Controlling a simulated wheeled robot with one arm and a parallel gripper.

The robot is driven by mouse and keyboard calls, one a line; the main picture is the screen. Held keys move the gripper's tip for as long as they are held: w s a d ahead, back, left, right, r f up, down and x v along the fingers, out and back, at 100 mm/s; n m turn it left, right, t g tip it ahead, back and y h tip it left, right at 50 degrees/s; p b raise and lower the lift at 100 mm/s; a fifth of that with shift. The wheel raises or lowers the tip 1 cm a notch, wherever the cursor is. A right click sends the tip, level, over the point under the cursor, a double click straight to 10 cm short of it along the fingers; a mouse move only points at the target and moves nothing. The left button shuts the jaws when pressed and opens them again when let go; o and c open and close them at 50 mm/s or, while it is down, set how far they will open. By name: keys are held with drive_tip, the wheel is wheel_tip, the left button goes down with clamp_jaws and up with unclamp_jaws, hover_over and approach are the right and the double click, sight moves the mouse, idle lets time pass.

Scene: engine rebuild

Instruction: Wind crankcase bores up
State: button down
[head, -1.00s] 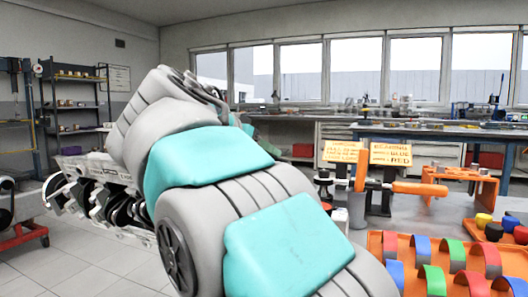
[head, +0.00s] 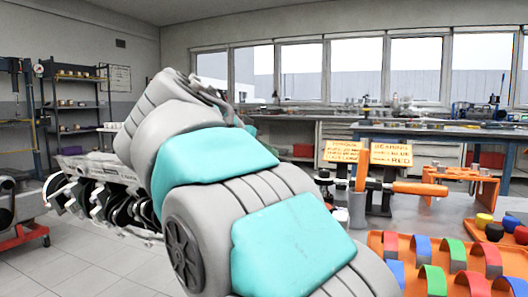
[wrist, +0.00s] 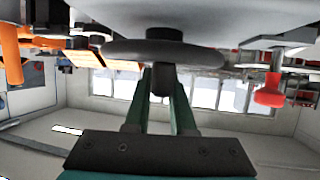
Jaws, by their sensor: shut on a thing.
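The crankcase (head: 92,165) is a grey metal casting at the left of the head view, partly hidden behind my arm. Dark curved openings show along its lower side. I cannot tell exactly which way its bores face. In the wrist view, my gripper (wrist: 161,104) has its two green fingers shut on a dark knob-like handle (wrist: 160,82). The handle meets a dark round wheel (wrist: 125,52) under a large pale body. In the head view, my arm hides the gripper and the handle.
An orange tray (head: 408,243) with coloured curved shells lies at the lower right. Behind it stand an orange-handled fixture (head: 418,188) and two yellow signs (head: 391,153). A red wheeled stand (head: 25,233) is at the far left. The tiled floor (head: 90,262) shows clear at lower left.

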drive_tip(key=shift+d+n+y+b, duration=0.1)
drive_tip(key=shift+n+y+b, duration=0.2)
drive_tip(key=shift+b, duration=0.15)
